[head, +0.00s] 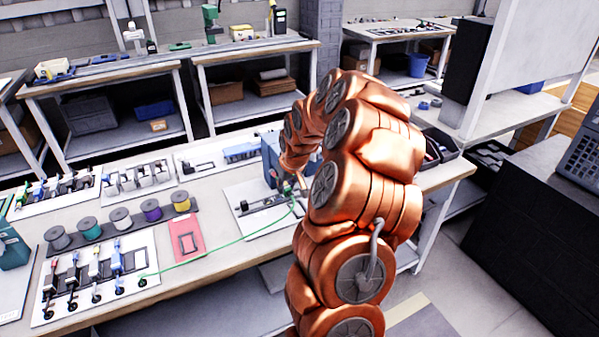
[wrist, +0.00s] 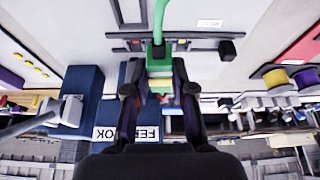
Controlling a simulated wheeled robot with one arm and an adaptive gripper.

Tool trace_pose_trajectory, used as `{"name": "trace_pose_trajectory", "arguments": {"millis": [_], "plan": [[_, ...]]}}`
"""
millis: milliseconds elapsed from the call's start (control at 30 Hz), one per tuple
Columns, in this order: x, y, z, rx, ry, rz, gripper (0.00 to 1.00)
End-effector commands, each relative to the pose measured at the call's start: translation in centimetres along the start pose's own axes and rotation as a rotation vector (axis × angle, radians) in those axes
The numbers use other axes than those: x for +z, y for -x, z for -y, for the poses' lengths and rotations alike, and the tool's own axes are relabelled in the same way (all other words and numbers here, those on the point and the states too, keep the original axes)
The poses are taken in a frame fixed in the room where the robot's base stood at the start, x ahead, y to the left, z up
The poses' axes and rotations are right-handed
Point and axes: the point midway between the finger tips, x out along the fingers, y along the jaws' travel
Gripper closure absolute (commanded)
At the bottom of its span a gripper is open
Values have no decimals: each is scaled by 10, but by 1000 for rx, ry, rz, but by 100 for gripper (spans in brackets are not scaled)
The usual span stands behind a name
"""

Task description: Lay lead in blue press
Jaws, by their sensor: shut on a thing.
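My gripper (wrist: 159,90) is shut on a green connector (wrist: 160,53) at the end of the green lead (wrist: 162,18). In the head view the green lead (head: 215,257) runs across the table from the board at lower left to my gripper (head: 290,186). The blue press (head: 269,152) stands at the back of the table, partly hidden by my arm. In the wrist view the blue press (wrist: 80,92) is left of my gripper, near a white "FEED OK" label. I cannot tell whether the connector touches it.
A white board with a dark fixture (head: 262,204) lies below my gripper. Wire spools (head: 120,218) stand in a row at left, near a red card (head: 187,238). A black bin (head: 440,145) sits right of my arm. Bare table shows at front centre.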

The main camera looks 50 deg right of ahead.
Motion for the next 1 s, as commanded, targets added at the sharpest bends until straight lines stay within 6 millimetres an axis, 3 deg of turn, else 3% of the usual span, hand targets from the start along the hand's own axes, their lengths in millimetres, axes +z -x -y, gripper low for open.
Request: {"name": "trace_pose_trajectory", "arguments": {"millis": [100,300,667,1000], "plan": [[5,7,-23,9,-23,-1,100],[10,8,-38,15,-35,-4,100],[17,-5,-40,16,-34,-1,100],[33,-43,-39,14,-35,1,100]]}}
